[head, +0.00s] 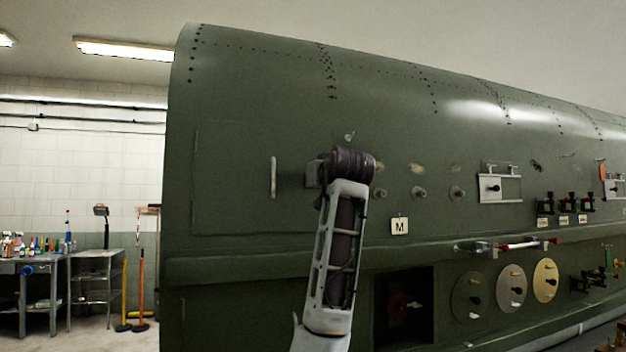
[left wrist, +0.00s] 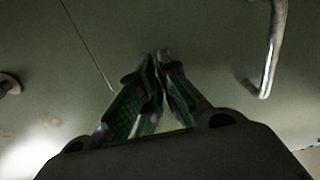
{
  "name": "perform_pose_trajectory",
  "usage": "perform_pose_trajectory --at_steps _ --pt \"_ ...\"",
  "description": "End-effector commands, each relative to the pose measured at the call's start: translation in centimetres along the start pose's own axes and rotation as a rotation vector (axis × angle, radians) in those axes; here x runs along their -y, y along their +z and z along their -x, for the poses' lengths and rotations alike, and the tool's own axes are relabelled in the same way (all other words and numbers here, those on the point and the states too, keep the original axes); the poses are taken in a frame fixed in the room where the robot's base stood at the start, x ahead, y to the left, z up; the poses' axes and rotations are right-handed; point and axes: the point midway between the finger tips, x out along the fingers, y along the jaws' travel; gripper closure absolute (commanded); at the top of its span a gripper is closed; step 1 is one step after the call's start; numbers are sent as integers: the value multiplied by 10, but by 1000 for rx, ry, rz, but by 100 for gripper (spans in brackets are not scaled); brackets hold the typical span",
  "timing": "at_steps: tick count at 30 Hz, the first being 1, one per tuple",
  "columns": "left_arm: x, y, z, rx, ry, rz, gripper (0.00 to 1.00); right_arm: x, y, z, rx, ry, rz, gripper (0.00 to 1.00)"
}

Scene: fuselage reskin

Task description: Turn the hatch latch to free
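The green fuselage side has a hatch panel (head: 232,185) with a thin outline and an upright pale bar handle (head: 273,177). The bar handle also shows at right in the left wrist view (left wrist: 270,55). My left arm rises from the bottom of the head view, and its wrist covers the panel just right of the handle. My left gripper (left wrist: 158,62) has its green-padded fingers drawn together at the tips, close to the green skin. I see nothing clearly between the tips. No latch can be made out; the wrist hides that spot. My right gripper is out of view.
Round knobs (head: 419,193) and an M placard (head: 400,226) are right of my wrist. A dark square opening (head: 404,305) lies below. Clamps and discs (head: 511,287) stand further right. Workbenches (head: 40,266) are at far left.

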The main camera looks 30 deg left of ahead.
Motion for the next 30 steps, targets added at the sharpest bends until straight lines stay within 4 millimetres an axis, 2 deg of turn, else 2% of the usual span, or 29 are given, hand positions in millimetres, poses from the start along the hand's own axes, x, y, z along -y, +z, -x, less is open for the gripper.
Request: perform_pose_trajectory --at_steps 1,3,6,7,20,26,30 --pt "0 2 -1 5 0 0 100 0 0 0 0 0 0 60" --pt "0 2 -1 5 0 0 88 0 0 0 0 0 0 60" --pt "0 1 0 3 0 0 75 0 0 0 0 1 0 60" --pt "0 1 0 3 0 0 74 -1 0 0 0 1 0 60" --pt "0 0 3 0 1 -1 74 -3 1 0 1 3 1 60" --pt "-1 0 18 -1 3 -1 74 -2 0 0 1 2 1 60" --pt "-1 0 36 -1 2 1 74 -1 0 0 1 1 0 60"
